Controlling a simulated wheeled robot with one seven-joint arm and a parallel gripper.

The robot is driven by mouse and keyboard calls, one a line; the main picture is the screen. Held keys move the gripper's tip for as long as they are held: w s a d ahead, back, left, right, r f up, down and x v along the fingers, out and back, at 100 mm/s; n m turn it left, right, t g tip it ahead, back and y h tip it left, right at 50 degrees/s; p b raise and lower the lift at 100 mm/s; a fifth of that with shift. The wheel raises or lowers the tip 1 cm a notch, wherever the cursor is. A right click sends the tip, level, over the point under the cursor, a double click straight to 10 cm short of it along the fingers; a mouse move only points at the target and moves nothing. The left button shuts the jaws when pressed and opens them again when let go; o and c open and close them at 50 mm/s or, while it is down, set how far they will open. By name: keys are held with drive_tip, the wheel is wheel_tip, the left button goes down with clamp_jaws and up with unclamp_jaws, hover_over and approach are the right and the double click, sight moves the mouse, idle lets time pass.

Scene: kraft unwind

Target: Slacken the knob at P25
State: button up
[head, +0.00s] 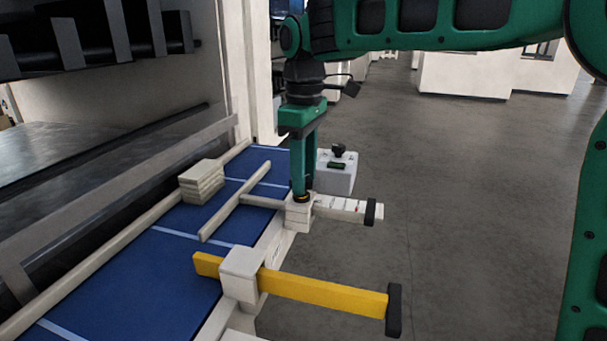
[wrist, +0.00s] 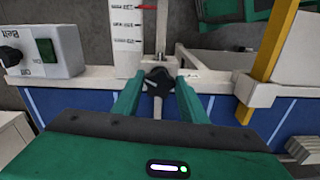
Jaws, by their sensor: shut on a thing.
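A black lobed knob (wrist: 158,80) sits on the pale rail block at the root of a white scale bar (wrist: 127,40), in the wrist view. My gripper (wrist: 157,88) has its green fingers on either side of the knob and is shut on it. In the head view my gripper (head: 301,198) points down onto the rail block (head: 300,215), and the fingers hide most of the knob. The scale bar (head: 345,207) reaches out to the right with a black end. A P25 label cannot be made out.
A yellow bar (head: 320,291) in a white block (head: 240,272) crosses the rail nearer to me. A control box (head: 337,176) with a black knob and green button stands behind the gripper. A pale stack (head: 201,181) lies on the blue belt (head: 160,262). Floor at right is clear.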

drive_tip(key=n, duration=0.5)
drive_tip(key=shift+w+d+f+n, duration=0.15)
drive_tip(key=shift+n, duration=0.15)
drive_tip(key=shift+w+n, duration=0.15)
drive_tip(key=shift+n, duration=1.85)
drive_tip(key=o, duration=1.1)
drive_tip(key=shift+w, duration=0.1)
drive_tip(key=shift+c, duration=0.2)
wheel_tip(320, 180, up, 11)
